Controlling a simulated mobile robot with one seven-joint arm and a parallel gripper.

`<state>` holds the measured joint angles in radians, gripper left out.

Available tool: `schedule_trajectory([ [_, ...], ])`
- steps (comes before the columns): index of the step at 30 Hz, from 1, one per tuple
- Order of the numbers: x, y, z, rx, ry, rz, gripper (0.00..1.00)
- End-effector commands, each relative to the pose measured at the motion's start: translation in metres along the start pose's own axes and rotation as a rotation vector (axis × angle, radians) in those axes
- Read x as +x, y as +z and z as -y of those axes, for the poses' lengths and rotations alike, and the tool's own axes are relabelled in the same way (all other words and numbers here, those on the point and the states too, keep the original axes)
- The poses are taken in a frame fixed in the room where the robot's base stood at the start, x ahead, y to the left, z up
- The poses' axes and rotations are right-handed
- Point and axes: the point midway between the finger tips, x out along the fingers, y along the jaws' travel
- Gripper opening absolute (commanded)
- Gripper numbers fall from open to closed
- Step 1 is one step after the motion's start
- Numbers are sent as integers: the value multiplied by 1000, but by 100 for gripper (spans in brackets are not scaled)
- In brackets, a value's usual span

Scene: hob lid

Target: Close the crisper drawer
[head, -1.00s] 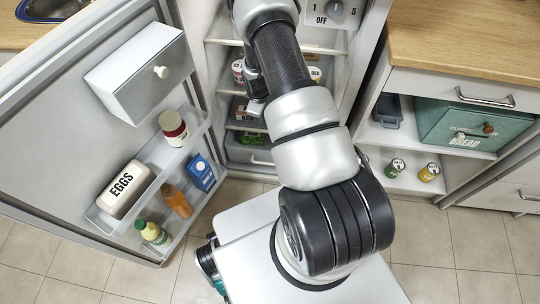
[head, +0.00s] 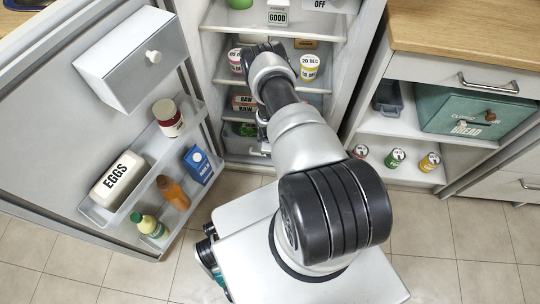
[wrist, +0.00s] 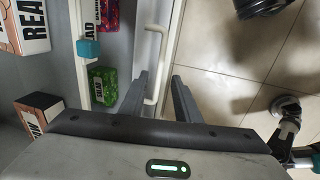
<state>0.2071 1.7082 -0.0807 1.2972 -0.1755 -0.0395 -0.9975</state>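The crisper drawer (head: 240,144) is at the bottom of the open fridge, partly hidden by my arm in the head view. Green packets (wrist: 103,86) show inside it in the wrist view, so it seems to stand somewhat out. Its pale bar handle (wrist: 155,62) is on the front, near the drawer's outer edge. My gripper (wrist: 160,82) is open, with its two dark fingers apart. In the wrist view the handle's lower end appears between the fingers. I cannot tell whether they touch it.
The fridge door (head: 60,170) stands wide open at left, with bottles, eggs and a white box on it. Shelves (head: 275,35) with jars and boxes are above the drawer. A cabinet with cans (head: 395,157) is at right. Tiled floor (wrist: 235,50) lies before the drawer.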

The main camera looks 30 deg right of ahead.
Motion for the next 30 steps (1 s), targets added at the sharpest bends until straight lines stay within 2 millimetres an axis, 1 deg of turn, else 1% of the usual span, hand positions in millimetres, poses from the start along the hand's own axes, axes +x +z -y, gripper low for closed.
schedule_trajectory([
  [1, 17, 0, 2, 2, 0, 0, 30],
  [3, 31, 0, 2, 1, 0, 0, 30],
  [6, 48, 0, 2, 2, -1, -1, 30],
  [9, 61, 0, 1, 1, 0, -1, 30],
  [12, 68, 0, 0, 0, 0, -1, 30],
  [15, 72, 0, 0, 1, 0, 0, 30],
  [23, 72, 0, 0, 1, 0, 0, 30],
  [24, 72, 0, 0, 0, 0, 0, 26],
  [26, 72, 0, 0, 0, 0, 0, 16],
  [28, 72, 0, 0, 0, 0, 0, 4],
  [29, 72, 0, 0, 0, 0, 0, 0],
  [30, 72, 0, 0, 0, 0, 0, 0],
])
